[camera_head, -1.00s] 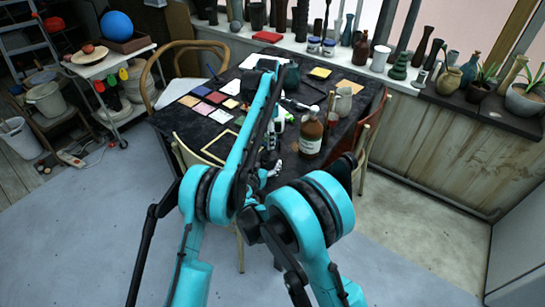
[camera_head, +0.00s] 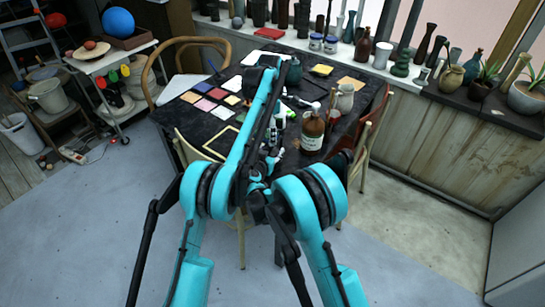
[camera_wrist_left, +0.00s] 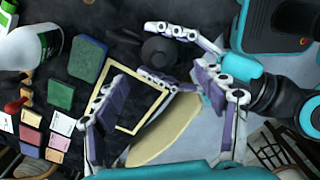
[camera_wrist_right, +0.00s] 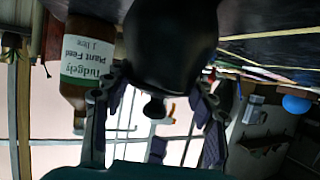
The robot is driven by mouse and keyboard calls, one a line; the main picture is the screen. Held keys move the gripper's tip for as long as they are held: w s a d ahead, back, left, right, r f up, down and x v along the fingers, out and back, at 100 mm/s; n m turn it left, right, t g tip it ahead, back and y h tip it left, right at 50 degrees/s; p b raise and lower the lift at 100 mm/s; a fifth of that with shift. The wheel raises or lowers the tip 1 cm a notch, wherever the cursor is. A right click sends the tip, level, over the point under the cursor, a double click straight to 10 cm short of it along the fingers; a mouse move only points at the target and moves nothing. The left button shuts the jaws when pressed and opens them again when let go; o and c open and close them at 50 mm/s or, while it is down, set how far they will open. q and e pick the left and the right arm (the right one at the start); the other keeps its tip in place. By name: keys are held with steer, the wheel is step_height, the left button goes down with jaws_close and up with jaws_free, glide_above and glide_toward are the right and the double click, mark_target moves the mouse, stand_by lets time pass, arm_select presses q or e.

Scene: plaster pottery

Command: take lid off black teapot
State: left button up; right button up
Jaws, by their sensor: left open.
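The black teapot (camera_wrist_right: 170,35) fills the upper middle of the right wrist view, which is upside down. Its lid knob (camera_wrist_right: 155,108) is between the fingers of my right gripper (camera_wrist_right: 154,78). These fingers are apart, with a gap to the knob. In the left wrist view the teapot (camera_wrist_left: 160,52) shows from above, with my right gripper (camera_wrist_left: 150,50) around it. My left gripper (camera_wrist_left: 160,75) is open and empty there, with the teapot beyond its fingertips. In the head view my right gripper (camera_head: 271,158) is at the table's near edge; my arms mostly hide the teapot.
A brown labelled bottle (camera_head: 312,130) stands close to the right of my right gripper. A pale jug (camera_head: 345,98) is behind it. Coloured tiles (camera_head: 205,105) and an empty frame (camera_head: 220,143) lie on the left of the dark table (camera_head: 185,122). Chairs flank it.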

steer(key=c, duration=0.5)
arm_select(q)
steer(key=c, duration=0.4)
steer(key=shift+a+r, duration=0.25)
steer(key=shift+a, duration=0.1)
steer(key=shift+c, duration=0.9)
steer(key=s+a+r+n+t+h, duration=0.1)
steer(key=a+r+n+h, duration=0.1)
steer(key=a+r+h, duration=0.25)
steer(key=x, duration=1.1)
steer(key=shift+d+f, duration=0.2)
steer(key=shift+f, duration=0.1)
steer(key=shift+c, duration=0.3)
jaws_close()
steer(key=shift+r, duration=0.15)
steer(key=shift+r, duration=0.95)
arm_select(e)
steer(key=shift+c, duration=0.2)
